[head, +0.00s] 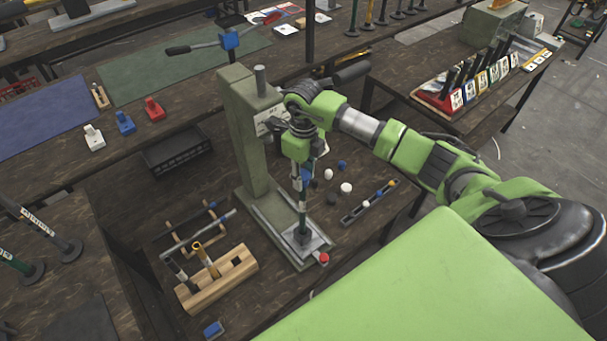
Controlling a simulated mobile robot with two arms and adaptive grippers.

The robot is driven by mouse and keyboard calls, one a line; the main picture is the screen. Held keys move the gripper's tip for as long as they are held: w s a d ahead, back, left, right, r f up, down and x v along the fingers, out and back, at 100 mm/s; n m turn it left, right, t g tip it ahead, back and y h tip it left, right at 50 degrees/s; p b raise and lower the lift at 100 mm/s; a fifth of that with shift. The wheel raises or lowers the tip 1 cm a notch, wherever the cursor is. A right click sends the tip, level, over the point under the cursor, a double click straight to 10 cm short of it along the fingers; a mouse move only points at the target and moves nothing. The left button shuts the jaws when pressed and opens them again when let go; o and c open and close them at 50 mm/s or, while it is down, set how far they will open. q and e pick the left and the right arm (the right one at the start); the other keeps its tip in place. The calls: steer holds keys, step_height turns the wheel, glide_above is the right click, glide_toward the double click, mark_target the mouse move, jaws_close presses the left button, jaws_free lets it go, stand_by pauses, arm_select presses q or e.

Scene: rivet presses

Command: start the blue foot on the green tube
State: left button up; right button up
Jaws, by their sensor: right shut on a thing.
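My right gripper (302,160) is in front of the grey-green press (241,135), shut on the upper part of an upright tube (301,207). The tube looks dark with pale bands; I cannot tell for sure that it is green. Its lower end is at a dark block (302,236) on the press base. A blue patch (306,178) shows beside the tube; I cannot tell whether it is on the tube or behind it. Small round feet lie right of the press: a blue one (342,164), white ones (346,188) and a dark one (331,200). My left gripper is not in view.
A wooden rack (217,281) with tubes stands left of the press base, near a blue block (213,329). A red button (324,259) is at the base's front corner. A narrow tray (368,203) lies right. A black bin (177,151) is behind left.

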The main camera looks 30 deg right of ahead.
mark_target(304, 174)
steer(key=shift+f+b, duration=0.65)
steer(key=shift+f, duration=0.2)
steer(key=o, duration=1)
step_height(304, 174, up, 12)
steer(key=shift+f, duration=0.1)
